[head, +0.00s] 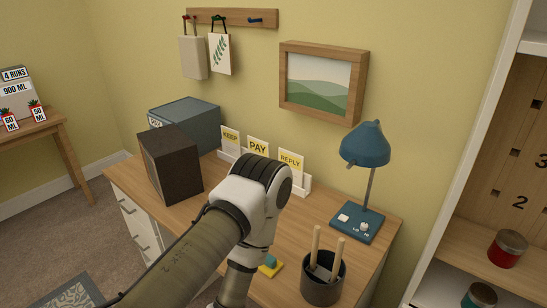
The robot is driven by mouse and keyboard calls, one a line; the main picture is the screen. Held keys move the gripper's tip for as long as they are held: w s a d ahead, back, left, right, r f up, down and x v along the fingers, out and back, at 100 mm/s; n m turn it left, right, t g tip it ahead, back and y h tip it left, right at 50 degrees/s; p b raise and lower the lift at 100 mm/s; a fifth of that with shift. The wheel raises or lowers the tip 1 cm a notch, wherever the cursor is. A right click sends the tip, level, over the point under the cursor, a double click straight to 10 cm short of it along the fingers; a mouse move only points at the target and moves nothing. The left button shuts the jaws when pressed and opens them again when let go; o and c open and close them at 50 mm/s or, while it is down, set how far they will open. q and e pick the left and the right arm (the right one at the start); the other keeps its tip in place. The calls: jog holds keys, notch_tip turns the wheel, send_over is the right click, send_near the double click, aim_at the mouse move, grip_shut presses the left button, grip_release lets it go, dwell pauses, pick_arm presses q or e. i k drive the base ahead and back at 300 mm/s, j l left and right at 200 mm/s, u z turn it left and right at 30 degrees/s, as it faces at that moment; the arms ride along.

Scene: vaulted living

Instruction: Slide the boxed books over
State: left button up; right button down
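A dark brown upright box (170,165) stands near the left end of the wooden desk (325,205). It may be the boxed books, but no spines or pages can be made out. A blue-grey box (190,122) with a small label sits behind it against the wall. My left arm comes in from the bottom left and bends over the middle of the desk, to the right of the dark box and apart from it in the picture. Neither gripper's fingers can be seen.
A letter rack with KEEP, PAY and REPLY cards (258,150) lines the wall side. A blue lamp (364,150) and a pen cup (322,283) stand at the right. A small yellow and teal item (270,266) lies beside my arm. Shelves rise at far right.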

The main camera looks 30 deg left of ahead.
aim_at(171, 160)
jog(key=k+j+z, duration=0.1)
jog(key=z, duration=0.35)
jog(key=k+j+z, duration=0.1)
jog(key=z, duration=0.35)
jog(key=k+j+z, duration=0.15)
jog(key=z, duration=0.3)
jog(key=k+z, duration=0.15)
jog(key=z, duration=0.3)
jog(key=k+j+z, duration=0.15)
jog(key=k, duration=0.4)
jog(key=k+j+z, duration=0.15)
jog(key=k, duration=0.4)
jog(key=u, duration=0.4)
jog(key=k+u, duration=0.1)
jog(key=u, duration=0.35)
jog(key=j+u, duration=0.1)
jog(key=u, duration=0.7)
jog(key=k+j+u, duration=0.1)
jog(key=u, duration=0.35)
